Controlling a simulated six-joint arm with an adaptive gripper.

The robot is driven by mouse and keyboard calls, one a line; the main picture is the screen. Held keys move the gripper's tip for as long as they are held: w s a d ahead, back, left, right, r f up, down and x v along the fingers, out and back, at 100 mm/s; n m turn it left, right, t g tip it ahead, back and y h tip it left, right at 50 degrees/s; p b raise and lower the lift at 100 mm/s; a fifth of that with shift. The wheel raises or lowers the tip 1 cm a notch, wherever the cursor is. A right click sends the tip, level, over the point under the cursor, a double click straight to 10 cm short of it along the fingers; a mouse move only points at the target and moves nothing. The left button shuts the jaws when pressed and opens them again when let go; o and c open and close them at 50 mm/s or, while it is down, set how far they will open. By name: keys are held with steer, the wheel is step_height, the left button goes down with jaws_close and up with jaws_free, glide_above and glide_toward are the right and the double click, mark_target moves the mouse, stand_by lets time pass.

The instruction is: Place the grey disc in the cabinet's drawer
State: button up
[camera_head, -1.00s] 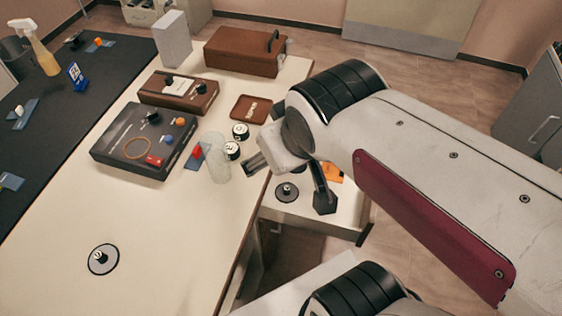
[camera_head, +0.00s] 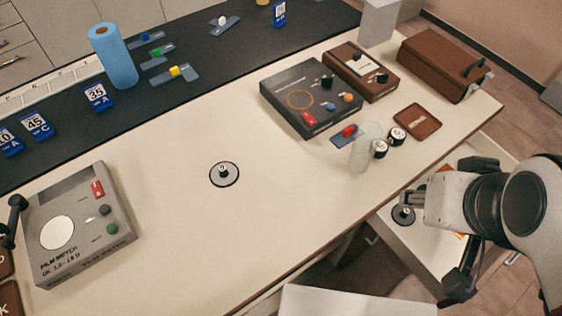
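A light grey disc (camera_head: 224,174) with a black knob lies flat on the cream table, left of the middle. The cabinet's drawer (camera_head: 424,238) is pulled out below the table's right edge. A darker disc (camera_head: 403,215) with a black knob lies inside it. My gripper (camera_head: 430,245) is over the drawer, at the right of the view. Its fingers are spread apart with nothing held between them, and the darker disc shows beside the upper finger. The gripper and arm hide part of the drawer.
A film meter (camera_head: 75,235) stands at the table's left, a black control box (camera_head: 311,98) and a clear vessel (camera_head: 365,148) towards the right. A brown case (camera_head: 443,62) is at the far right. The table around the grey disc is clear.

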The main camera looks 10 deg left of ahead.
steer(key=n+g+y, duration=0.4)
steer(key=n, duration=1)
glide_toward(223, 171)
steer(key=shift+w+a+f, duration=0.3)
steer(key=shift+a, duration=0.05)
steer(key=shift+f, duration=0.1)
steer(key=shift+x, duration=1.25)
steer(key=shift+a+f, duration=0.1)
steer(key=shift+f, duration=0.05)
